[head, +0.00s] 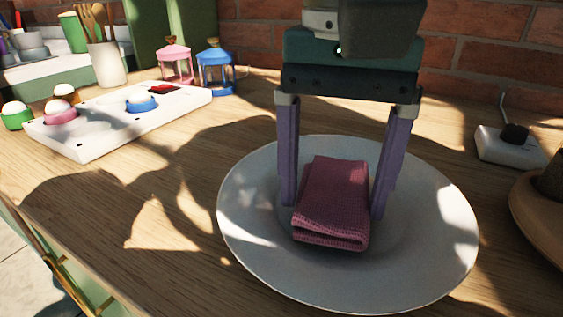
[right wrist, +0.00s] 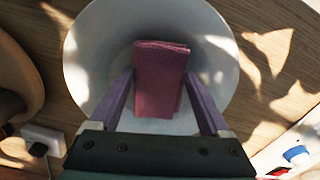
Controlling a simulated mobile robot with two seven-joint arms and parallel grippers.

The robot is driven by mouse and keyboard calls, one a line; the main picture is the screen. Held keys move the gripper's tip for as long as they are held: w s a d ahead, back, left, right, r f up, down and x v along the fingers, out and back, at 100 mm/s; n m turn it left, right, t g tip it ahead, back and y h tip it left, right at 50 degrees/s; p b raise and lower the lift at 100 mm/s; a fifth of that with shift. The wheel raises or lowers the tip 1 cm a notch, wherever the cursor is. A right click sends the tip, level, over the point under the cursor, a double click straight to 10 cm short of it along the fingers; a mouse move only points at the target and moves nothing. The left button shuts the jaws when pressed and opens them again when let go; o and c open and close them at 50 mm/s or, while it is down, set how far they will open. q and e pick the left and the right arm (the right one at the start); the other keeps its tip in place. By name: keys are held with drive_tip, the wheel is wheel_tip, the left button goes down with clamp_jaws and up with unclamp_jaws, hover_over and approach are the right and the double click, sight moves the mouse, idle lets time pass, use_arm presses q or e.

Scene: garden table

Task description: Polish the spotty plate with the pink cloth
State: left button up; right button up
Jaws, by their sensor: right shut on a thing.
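A large white plate (head: 250,235) lies on the wooden table, dappled with light and shadow; I cannot make out spots on it. It also shows in the right wrist view (right wrist: 88,55). The folded pink cloth (head: 332,195) is at the middle of the plate and seems to rest on it. It also shows in the right wrist view (right wrist: 160,75). My right gripper (head: 334,205) points down over the plate, its purple fingers on either side of the cloth, shut on it. The right wrist view shows the same fingers (right wrist: 160,95) flanking the cloth. My left gripper is not in view.
A white tray (head: 110,125) with colored cups stands at the left. Pink (head: 176,62) and blue (head: 215,68) lanterns and a utensil holder (head: 107,62) stand behind. A white box (head: 508,148) and a brown dish (head: 530,220) are at the right. Bare table lies left of the plate.

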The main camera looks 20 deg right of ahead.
drive_tip(key=o, duration=0.9)
drive_tip(key=shift+r, duration=0.1)
